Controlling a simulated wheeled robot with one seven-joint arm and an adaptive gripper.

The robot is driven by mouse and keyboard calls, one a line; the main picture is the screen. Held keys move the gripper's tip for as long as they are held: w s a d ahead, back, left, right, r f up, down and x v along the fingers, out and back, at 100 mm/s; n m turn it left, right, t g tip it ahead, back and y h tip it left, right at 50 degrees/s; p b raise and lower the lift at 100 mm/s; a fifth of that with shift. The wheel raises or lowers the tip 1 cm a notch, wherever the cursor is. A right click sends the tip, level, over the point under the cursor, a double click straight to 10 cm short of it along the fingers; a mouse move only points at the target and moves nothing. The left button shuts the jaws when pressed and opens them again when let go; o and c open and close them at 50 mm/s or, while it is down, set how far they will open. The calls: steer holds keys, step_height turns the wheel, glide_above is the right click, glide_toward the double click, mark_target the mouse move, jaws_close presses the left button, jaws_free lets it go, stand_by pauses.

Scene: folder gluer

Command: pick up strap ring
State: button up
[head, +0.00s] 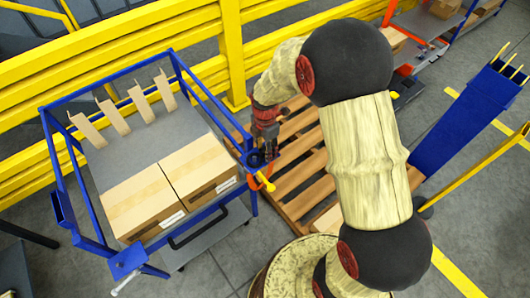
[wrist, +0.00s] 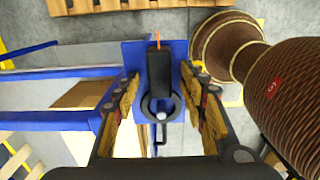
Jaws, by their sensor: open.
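My gripper (wrist: 160,76) is open in the wrist view, one finger on each side of a dark ring (wrist: 148,108) with a black block-like tab (wrist: 160,68). This looks like the strap ring, over a blue plate (wrist: 177,146). I see gaps between it and both fingers. In the head view my gripper (head: 264,135) points down at the cart's right corner, just above the blue plate, and partly hides the ring there. An orange loop (head: 267,184) hangs at that corner; I cannot tell whether it belongs to the ring.
The blue-framed cart (head: 57,160) holds two cardboard boxes (head: 145,200) and several upright tan pieces (head: 138,98). Wooden pallet slats (head: 298,177) lie right of the cart. A yellow railing (head: 150,45) runs behind. Grey floor is free in front.

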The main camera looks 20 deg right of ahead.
steer(key=c, duration=0.3)
jaws_close()
stand_by(0.4)
